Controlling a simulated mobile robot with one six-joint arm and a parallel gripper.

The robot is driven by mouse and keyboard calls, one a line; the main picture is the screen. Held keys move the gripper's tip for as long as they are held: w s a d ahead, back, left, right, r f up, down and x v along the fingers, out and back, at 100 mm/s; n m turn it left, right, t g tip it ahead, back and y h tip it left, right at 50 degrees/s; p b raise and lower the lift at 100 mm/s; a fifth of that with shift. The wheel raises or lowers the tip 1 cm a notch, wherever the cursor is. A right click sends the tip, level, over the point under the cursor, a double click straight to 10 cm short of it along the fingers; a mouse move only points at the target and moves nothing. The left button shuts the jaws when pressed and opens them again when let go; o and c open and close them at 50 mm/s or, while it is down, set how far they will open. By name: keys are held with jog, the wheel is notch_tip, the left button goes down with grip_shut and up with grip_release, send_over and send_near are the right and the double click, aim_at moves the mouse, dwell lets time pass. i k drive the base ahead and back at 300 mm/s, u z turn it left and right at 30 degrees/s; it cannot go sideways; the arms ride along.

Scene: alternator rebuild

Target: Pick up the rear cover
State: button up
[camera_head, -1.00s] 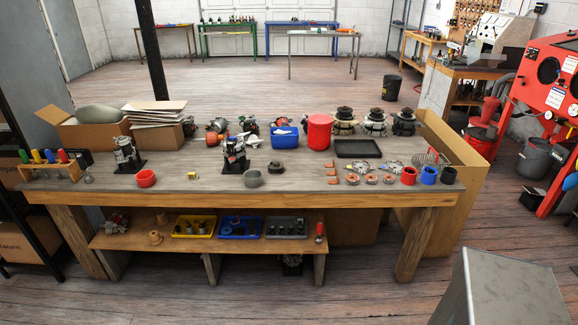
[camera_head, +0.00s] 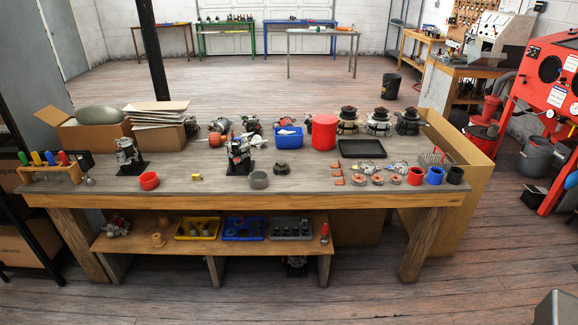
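No part can be told for certain as the rear cover at this distance. A dark round part (camera_head: 281,169) lies on the workbench (camera_head: 215,181) near its middle. Two silvery, irregular flat parts, a left one (camera_head: 364,168) and a right one (camera_head: 398,167), lie on the right half, behind a row of copper-coloured rings (camera_head: 378,181). Several alternator-like units stand at the back right, one of them at the end (camera_head: 408,122). My gripper is not in view, so its state and any hold are hidden.
The bench also carries a black tray (camera_head: 362,149), a red tub (camera_head: 324,132), a blue bin (camera_head: 288,138), two black stands with metal units, and red, blue and black cups at right. A lower shelf (camera_head: 190,243) holds small trays. The floor in front (camera_head: 250,297) is clear.

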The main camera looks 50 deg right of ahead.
aim_at(281, 166)
jog(key=u, duration=0.05)
jog(key=i, duration=1)
jog(key=z, duration=0.05)
